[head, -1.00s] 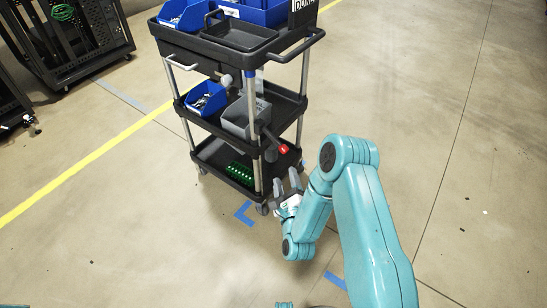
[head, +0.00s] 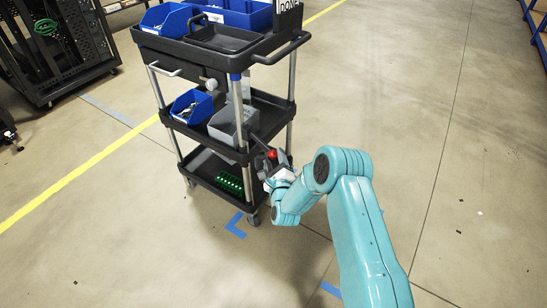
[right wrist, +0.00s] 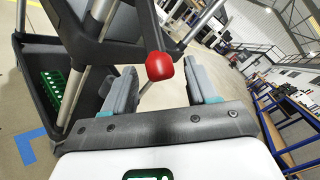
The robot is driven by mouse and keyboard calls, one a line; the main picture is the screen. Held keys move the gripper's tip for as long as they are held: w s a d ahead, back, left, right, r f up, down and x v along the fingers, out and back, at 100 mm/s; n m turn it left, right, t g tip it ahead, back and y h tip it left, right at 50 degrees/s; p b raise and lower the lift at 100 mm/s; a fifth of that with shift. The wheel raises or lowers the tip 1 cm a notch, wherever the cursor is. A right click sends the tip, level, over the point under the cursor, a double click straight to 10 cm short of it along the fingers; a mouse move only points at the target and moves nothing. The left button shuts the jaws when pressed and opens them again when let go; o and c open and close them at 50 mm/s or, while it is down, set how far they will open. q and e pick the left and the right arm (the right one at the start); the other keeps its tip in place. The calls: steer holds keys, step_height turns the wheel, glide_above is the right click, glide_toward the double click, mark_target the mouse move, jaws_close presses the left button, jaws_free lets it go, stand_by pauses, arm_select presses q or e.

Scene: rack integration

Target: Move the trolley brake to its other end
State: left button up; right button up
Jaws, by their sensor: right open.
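The trolley (head: 222,40) is a black three-shelf cart with grey posts, at the centre left of the head view. Its brake is a dark lever with a red knob (head: 272,154) beside the front right post. In the right wrist view the red knob (right wrist: 160,66) hangs between and just beyond the fingertips, at the end of its dark lever. My right gripper (head: 273,165) is open at the knob; in the wrist view its two grey fingers (right wrist: 165,88) stand apart, one on each side. I cannot see clear contact. My left gripper is not in view.
Blue bins (head: 168,18) and a black tray (head: 222,38) are on the trolley's top. A blue bin (head: 192,106) and a grey bin (head: 226,126) stand on the middle shelf, green parts (head: 229,183) on the bottom one. The floor to the right is clear.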

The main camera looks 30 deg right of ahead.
mark_target(276, 154)
steer(key=shift+x, duration=1.25)
jaws_close()
steer(key=shift+s+d+r+n+g+y+p, duration=0.1)
steer(key=shift+s+r+n+g+y+p, duration=0.1)
steer(key=shift+r+n+g+p, duration=0.5)
steer(key=shift+s+d+r+n+g+y+p, duration=0.1)
steer(key=shift+s+r+n+g+p, duration=0.25)
steer(key=shift+r+p, duration=0.5)
step_height(276, 154, up, 4)
steer(key=n+g+p, duration=0.2)
steer(key=g+p, duration=0.1)
steer(key=p, duration=0.1)
steer(key=shift+a+n, duration=0.1)
steer(key=shift+n, duration=0.25)
steer(key=r+g+p, duration=0.1)
steer(key=p, duration=0.2)
steer(key=r+n+g+p, duration=0.1)
steer(key=p, duration=0.1)
steer(key=shift+w+a+r+n+g+p, duration=0.1)
steer(key=shift+w+r+n+g+p, duration=0.1)
steer(key=shift+w+n+g+p, duration=0.15)
steer(key=shift+w+a+r+n+p, duration=0.15)
steer(key=shift+w+n+p, duration=0.1)
steer(key=shift+p, duration=0.55)
